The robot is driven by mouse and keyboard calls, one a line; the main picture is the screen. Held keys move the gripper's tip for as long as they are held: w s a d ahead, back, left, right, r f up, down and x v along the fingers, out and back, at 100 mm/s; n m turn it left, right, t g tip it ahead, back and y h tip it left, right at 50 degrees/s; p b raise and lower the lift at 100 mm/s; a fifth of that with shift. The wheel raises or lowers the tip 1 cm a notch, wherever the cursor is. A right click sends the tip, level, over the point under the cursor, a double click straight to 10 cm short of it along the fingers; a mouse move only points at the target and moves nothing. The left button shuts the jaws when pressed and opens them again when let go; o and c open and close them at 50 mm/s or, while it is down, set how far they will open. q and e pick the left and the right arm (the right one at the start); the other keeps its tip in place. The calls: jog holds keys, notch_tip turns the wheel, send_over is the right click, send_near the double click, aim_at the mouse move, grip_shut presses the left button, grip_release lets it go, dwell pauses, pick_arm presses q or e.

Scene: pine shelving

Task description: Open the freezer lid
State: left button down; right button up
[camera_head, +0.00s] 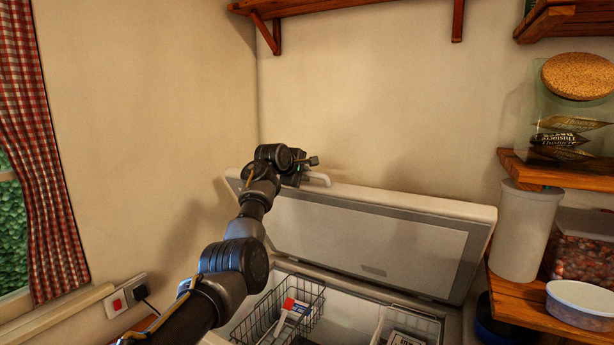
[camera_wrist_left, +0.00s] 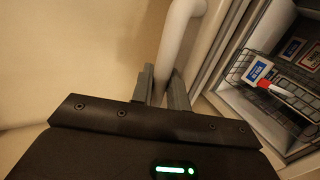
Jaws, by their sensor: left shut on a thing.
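The chest freezer's lid (camera_head: 370,236) stands raised and tilted back toward the rear wall, its pale inner panel facing me. The open freezer (camera_head: 452,322) shows below it, with wire baskets inside. My left gripper (camera_head: 312,162) is at the lid's upper left edge, shut on the white lid handle (camera_head: 320,179). In the left wrist view the white bar of the handle (camera_wrist_left: 180,40) runs down between the two fingers (camera_wrist_left: 162,88). The fingers hide part of the handle. My right gripper is not in view.
Inside the freezer a wire basket (camera_head: 309,304) holds a red-and-white item (camera_head: 289,304). At the right, a wooden shelf (camera_head: 525,295) carries a tall white container (camera_head: 525,230) and a clear tub (camera_head: 580,304). A curtained window and wall socket (camera_head: 126,296) are at the left.

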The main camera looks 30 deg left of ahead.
pick_arm(q)
jog(key=shift+a, duration=0.15)
jog(key=c, duration=1.8)
grip_release()
jog(key=o, duration=0.3)
jog(key=shift+a+f, duration=0.1)
jog(key=shift+o, duration=0.2)
jog(key=shift+d, duration=0.2)
